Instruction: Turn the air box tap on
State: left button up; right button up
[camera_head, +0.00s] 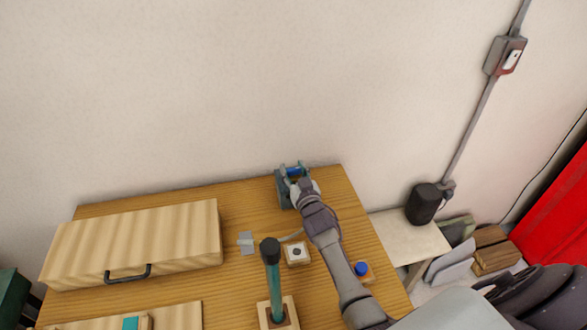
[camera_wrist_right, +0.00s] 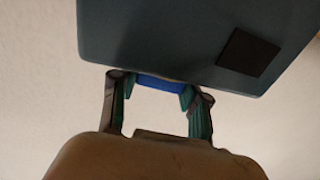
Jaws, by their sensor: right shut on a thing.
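The air box (camera_head: 284,192) is a dark grey-blue box at the back right of the table, near the wall. In the right wrist view the box (camera_wrist_right: 150,35) fills the top, with a black square on its face. The blue tap (camera_head: 293,171) shows at the top of the box; it also shows in the right wrist view (camera_wrist_right: 160,85). My right gripper (camera_wrist_right: 160,92) is shut on the blue tap, one finger at each end of it. In the head view my right gripper (camera_head: 294,174) partly covers the box. My left gripper is not in view.
A wooden case (camera_head: 140,240) with a black handle lies on the left of the table. A teal rod with a dark top (camera_head: 271,280) stands upright in a wooden base in front. A small wooden block (camera_head: 297,262) and a blue-topped item (camera_head: 361,269) lie near my right arm.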

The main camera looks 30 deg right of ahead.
jog(key=shift+d+n+y+p, duration=0.15)
jog(key=shift+n+y+p, duration=0.25)
jog(key=shift+n+y, duration=0.8)
jog(key=shift+y, duration=0.5)
jog(key=n+y, duration=0.1)
jog(key=y, duration=0.1)
jog(key=shift+d+f+n+y+b, duration=0.1)
jog(key=shift+f+n+y+b, duration=0.15)
jog(key=shift+n+y+b, duration=0.15)
jog(key=n+g+y+b, duration=0.3)
jog(key=y+b, duration=0.1)
jog(key=b, duration=0.2)
jog(key=n+g+y+b, duration=0.3)
jog(key=y+b, duration=0.1)
jog(key=b, duration=0.2)
jog(key=n+g+y+b, duration=0.3)
jog(key=n+y+b, duration=0.1)
jog(key=b, duration=0.2)
jog(key=shift+a+f+g+y+b, duration=0.15)
jog(key=shift+a+g+y+b, duration=0.05)
jog(key=shift+g+y+b, duration=0.1)
pick_arm(q)
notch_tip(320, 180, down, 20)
jog(key=b, duration=0.2)
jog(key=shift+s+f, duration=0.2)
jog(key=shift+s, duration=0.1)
pick_arm(e)
jog(key=shift+r+n+g+y, duration=0.3)
jog(key=shift+n+g+y, duration=0.1)
jog(key=shift+n+g, duration=0.4)
